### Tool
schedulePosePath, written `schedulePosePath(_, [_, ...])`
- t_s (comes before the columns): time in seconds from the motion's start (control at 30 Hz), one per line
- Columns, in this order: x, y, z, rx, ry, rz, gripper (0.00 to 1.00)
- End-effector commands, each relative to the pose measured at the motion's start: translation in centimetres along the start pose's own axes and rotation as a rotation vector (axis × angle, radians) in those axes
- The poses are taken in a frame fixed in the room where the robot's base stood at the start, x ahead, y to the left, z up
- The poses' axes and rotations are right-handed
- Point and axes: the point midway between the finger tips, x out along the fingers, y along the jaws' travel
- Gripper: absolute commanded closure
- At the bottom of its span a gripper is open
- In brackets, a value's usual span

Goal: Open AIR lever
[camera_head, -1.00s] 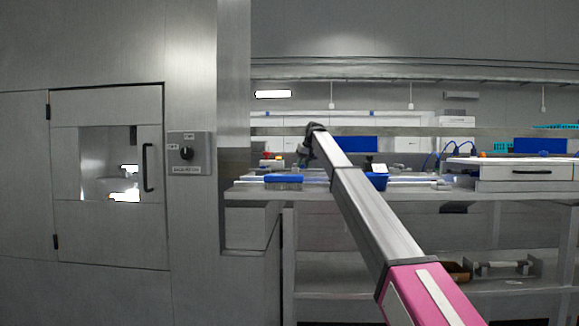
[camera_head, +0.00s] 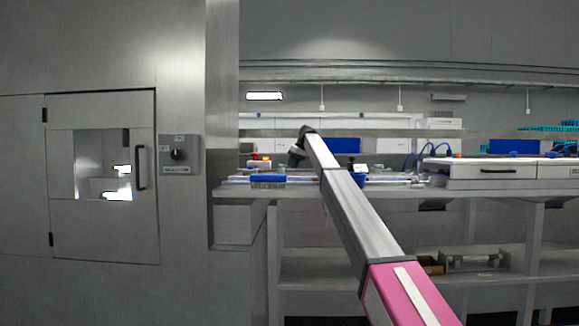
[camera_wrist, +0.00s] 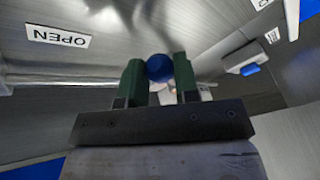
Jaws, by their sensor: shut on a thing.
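In the wrist view my gripper (camera_wrist: 158,64) has its two green fingers on either side of a round blue knob (camera_wrist: 160,69), and it is shut on it. I take the knob to be the end of the AIR lever; its stem is mostly hidden and no AIR label is readable. A white OPEN label (camera_wrist: 57,36) appears upside down on the metal surface to the left of the knob. In the head view my gripper is small and dark at the far end of my arm, over the bench (camera_head: 400,190); the knob cannot be made out there.
A metal cabinet door with a window and black handle (camera_head: 140,168) stands at the left, beside a switch box (camera_head: 179,154). A blue-edged item (camera_head: 268,179) lies on the bench near my gripper. White drawer units (camera_head: 490,171) stand at the right. A shelf lies below the bench.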

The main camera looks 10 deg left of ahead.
Motion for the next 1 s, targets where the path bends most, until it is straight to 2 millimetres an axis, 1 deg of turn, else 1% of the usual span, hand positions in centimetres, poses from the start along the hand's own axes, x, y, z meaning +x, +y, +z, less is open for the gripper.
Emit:
schedulePosePath(0.27, [0.0,-0.2,-0.1,-0.003,-0.001,-0.004,1.00])
schedulePosePath(0.3, [0.0,-0.2,0.0,-0.003,-0.001,-0.004,0.68])
schedulePosePath(0.37, [0.1,-0.2,-0.1,-0.003,-0.001,-0.003,0.48])
schedulePosePath(0.4, [0.1,-0.2,-0.1,-0.003,-0.001,-0.003,0.46])
schedulePosePath(0.63, [0.0,-0.1,0.0,-0.001,0.000,-0.002,0.46])
schedulePosePath(0.77, [-0.3,-0.1,0.0,-0.001,0.000,-0.001,0.46])
schedulePosePath(0.87, [-1.1,-0.1,-0.1,-0.001,0.001,0.000,0.46])
schedulePosePath(1.0, [-2.9,0.0,-0.1,0.000,0.000,-0.001,0.46])
